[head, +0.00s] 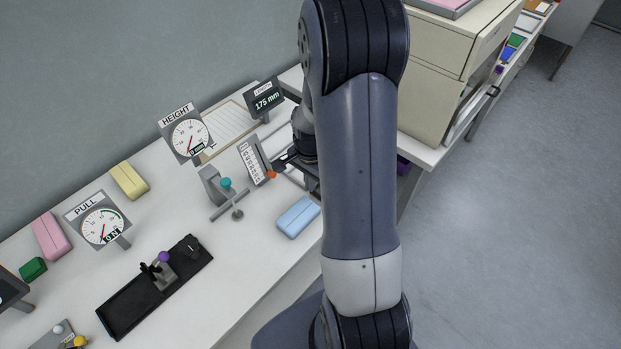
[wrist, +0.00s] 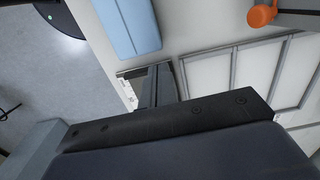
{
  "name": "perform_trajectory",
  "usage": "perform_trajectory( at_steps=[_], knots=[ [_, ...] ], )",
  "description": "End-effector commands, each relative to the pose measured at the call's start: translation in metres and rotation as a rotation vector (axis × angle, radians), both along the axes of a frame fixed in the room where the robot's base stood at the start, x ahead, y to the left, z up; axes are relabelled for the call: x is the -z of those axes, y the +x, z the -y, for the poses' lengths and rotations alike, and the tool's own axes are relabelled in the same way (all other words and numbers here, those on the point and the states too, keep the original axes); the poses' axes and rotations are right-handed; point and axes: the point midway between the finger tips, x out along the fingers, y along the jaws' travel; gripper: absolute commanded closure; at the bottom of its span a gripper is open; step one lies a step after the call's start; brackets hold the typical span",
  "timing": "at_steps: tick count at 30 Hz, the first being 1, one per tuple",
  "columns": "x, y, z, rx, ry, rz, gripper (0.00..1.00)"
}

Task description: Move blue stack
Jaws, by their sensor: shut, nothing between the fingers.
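The blue stack (head: 298,217) is a light blue block with a seam along it. It lies flat on the white table near the front edge, just left of my arm. It also shows at the top of the wrist view (wrist: 128,28). My gripper (head: 284,162) is behind and above it in the head view, partly hidden by my arm. In the wrist view the fingers (wrist: 157,84) are shut and empty, apart from the blue stack.
A stand with a teal knob (head: 225,184) and a scale with an orange knob (head: 255,160) stand close by. A grey divided frame (wrist: 245,75) lies beside my gripper. Yellow (head: 129,180) and pink (head: 51,236) blocks lie left. A beige cabinet (head: 440,60) stands right.

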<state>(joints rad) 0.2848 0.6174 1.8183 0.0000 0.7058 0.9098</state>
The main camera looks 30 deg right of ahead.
Motion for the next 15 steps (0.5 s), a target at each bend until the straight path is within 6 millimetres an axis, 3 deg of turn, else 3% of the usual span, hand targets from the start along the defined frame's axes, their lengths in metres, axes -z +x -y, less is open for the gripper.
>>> perform_trajectory(
  at_steps=[1,6,15],
  knots=[
    [0.016,0.000,0.000,0.000,0.000,-0.002,1.00],
    [0.037,0.000,0.000,-0.001,0.000,-0.001,1.00],
    [0.045,0.000,0.000,-0.001,0.000,0.000,1.00]
  ],
)
